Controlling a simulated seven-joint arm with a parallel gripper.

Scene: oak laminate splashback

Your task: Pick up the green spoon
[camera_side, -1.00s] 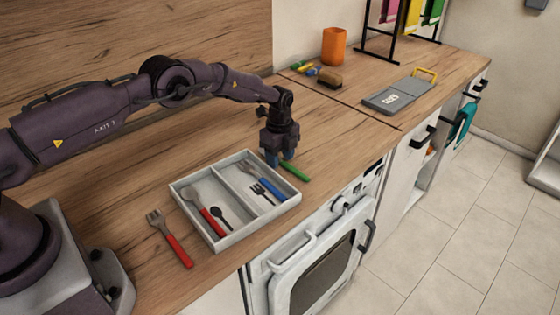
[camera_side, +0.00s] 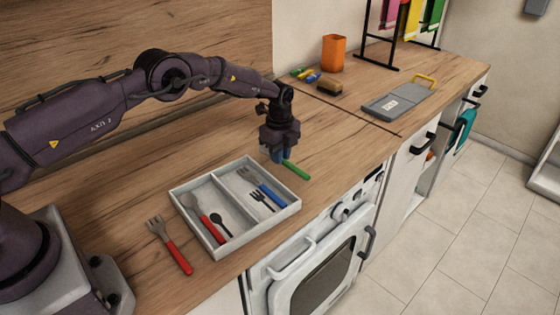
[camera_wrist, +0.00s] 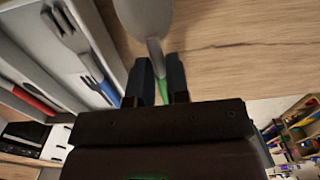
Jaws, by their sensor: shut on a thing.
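The green spoon has a grey metal bowl and a green handle. In the side view its green handle (camera_side: 297,170) slants out to the right below my gripper (camera_side: 277,157), just beyond the tray's back right corner. In the wrist view the grey bowl (camera_wrist: 145,15) points to the top, and the handle passes between the two dark fingers of my gripper (camera_wrist: 163,88). The fingers are shut on the handle near the neck. The spoon appears a little above the counter. In the side view its bowl is hidden.
A grey two-compartment tray (camera_side: 236,251) holds a red-handled spoon (camera_side: 205,217), a blue-handled fork (camera_side: 265,186) and small black cutlery. A red-handled fork (camera_side: 170,247) lies left of it. An orange cup (camera_side: 333,53) and grey board (camera_side: 400,99) stand farther back.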

